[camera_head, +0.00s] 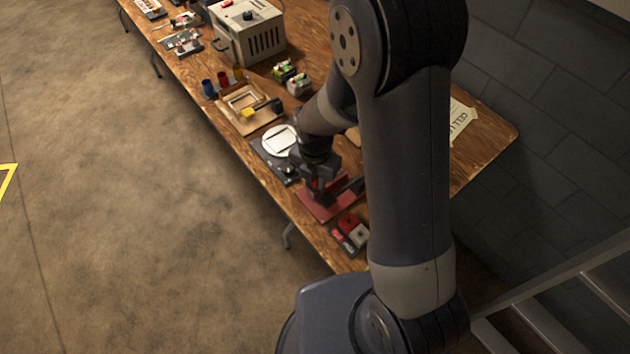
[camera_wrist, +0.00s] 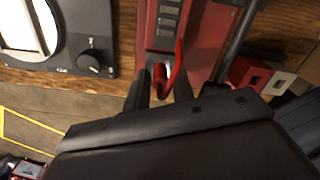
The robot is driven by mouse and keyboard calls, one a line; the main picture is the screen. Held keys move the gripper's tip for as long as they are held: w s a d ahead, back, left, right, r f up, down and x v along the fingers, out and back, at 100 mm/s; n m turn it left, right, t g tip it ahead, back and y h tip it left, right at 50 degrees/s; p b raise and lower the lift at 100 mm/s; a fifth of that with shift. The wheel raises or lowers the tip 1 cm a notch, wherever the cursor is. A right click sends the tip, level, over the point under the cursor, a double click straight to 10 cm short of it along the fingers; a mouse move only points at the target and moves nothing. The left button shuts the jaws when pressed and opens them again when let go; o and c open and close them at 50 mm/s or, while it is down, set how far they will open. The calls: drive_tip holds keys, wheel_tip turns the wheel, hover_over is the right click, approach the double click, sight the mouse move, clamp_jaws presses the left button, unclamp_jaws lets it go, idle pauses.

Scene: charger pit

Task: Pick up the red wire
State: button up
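The red wire (camera_wrist: 179,62) shows in the wrist view as a thin curved strand over a red device (camera_wrist: 204,38) with a dark panel of grey keys. The wire's lower part bends down near my fingertips. My gripper (camera_wrist: 160,86) has its two dark fingers apart, and the wire's lower loop appears in the gap between them. I cannot tell whether either finger touches it. In the head view my gripper (camera_head: 317,186) is low over the red device (camera_head: 322,208) on the workbench, and the wire cannot be made out clearly there.
A dark scale with a white plate (camera_head: 280,140) and a knob (camera_wrist: 94,60) sits to the left. Red and white blocks (camera_head: 350,232) lie close by on the near side. A wooden tray (camera_head: 250,122) and a beige box (camera_head: 247,35) stand farther along the workbench (camera_head: 490,130).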

clamp_jaws()
